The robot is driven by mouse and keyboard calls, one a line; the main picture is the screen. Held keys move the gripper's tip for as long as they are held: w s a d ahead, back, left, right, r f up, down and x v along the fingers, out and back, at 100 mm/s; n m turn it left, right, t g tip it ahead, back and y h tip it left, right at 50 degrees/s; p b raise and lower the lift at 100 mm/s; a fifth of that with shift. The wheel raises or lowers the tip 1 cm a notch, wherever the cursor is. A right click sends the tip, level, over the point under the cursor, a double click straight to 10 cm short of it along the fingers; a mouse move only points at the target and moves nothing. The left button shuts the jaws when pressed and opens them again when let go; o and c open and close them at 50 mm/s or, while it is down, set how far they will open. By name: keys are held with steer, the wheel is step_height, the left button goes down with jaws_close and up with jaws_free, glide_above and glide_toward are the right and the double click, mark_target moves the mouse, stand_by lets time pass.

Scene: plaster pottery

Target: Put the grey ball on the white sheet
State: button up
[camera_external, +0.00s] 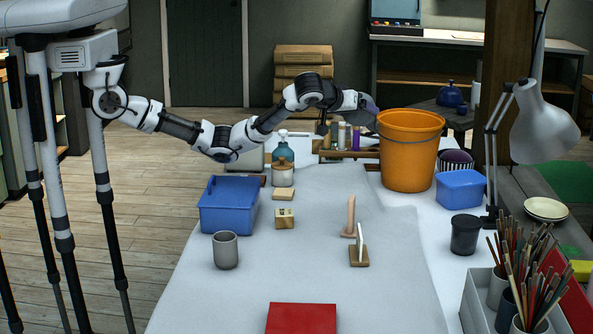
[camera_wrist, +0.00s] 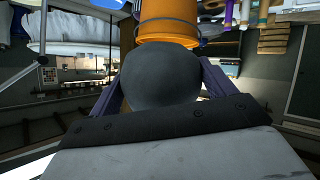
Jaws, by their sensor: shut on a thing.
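The grey ball (camera_wrist: 160,76) is dark and round and sits between the two fingers of my gripper (camera_wrist: 162,82) in the wrist view. My gripper is shut on it. In the external view, my gripper (camera_external: 369,104) is at the far end of the table, just behind and left of the orange bucket's rim.
The orange bucket (camera_external: 409,150) stands close to my gripper; it also shows in the wrist view (camera_wrist: 168,22). On the sheet are a blue bin (camera_external: 229,208), a grey cup (camera_external: 225,251), a small wooden stand (camera_external: 359,257) and a red block (camera_external: 301,319). The sheet's right-front part is clear.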

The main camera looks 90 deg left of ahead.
steer(key=s+a+f+n+g+y, duration=0.1)
steer(key=s+a+f+n+g, duration=0.15)
steer(key=a, duration=0.35)
steer(key=s+a+f+n+g+y, duration=0.1)
steer(key=s+a+n+g, duration=0.15)
steer(key=a, duration=0.35)
steer(key=s+a+f+n+g+y, duration=0.1)
steer(key=s+a+f+n+g, duration=0.1)
steer(key=s+a, duration=0.3)
steer(key=f+p, duration=0.1)
steer(key=f, duration=0.5)
steer(key=w+f+p, duration=0.1)
steer(key=f, duration=0.6)
steer(key=f+p, duration=0.2)
steer(key=f, duration=0.5)
steer(key=shift+w+a, duration=0.25)
steer(key=shift+a, duration=0.05)
steer(key=shift+f, duration=0.1)
steer(key=shift+f+b, duration=0.1)
steer(key=shift+b, duration=0.2)
steer(key=o, duration=1.6)
steer(key=shift+d+r, duration=0.2)
steer(key=shift+d, duration=0.15)
steer(key=v, duration=0.6)
steer(key=shift+s+d+r, duration=0.15)
steer(key=shift+d+r, duration=0.1)
steer(key=shift+d, duration=0.1)
